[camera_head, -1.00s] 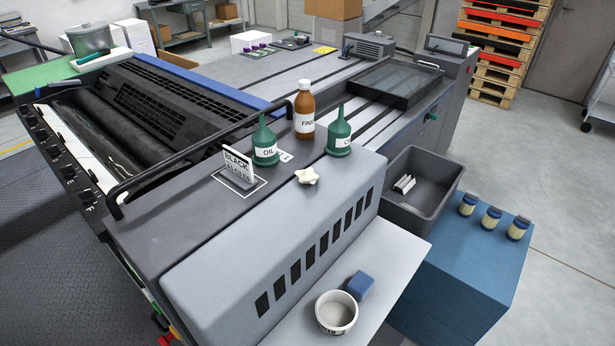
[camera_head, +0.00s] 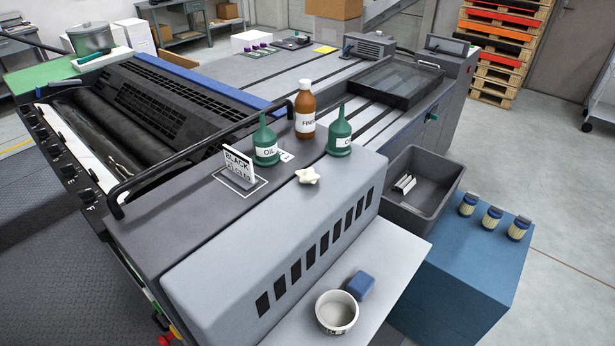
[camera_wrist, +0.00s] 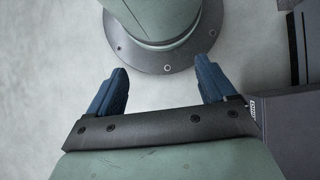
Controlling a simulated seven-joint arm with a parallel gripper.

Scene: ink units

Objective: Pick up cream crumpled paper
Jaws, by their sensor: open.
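The cream crumpled paper (camera_head: 307,176) is a small pale lump on top of the grey press, near the edge above the slotted front cover. It lies in front of a brown bottle (camera_head: 305,112) and between two green bottles, one labelled OIL (camera_head: 265,145) and one farther right (camera_head: 340,137). My gripper (camera_wrist: 162,72) shows only in the wrist view, its two blue fingers wide apart with nothing between them. The paper is not in the wrist view, so I cannot tell how far my gripper is from it.
A black-and-white sign (camera_head: 238,166) stands left of the paper, beside a black rail (camera_head: 160,172). A grey bin (camera_head: 440,205) holds a white piece. A white tub (camera_head: 336,318) and blue block (camera_head: 360,285) sit on the lower shelf. Several small jars (camera_head: 491,217) stand on a blue cabinet.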

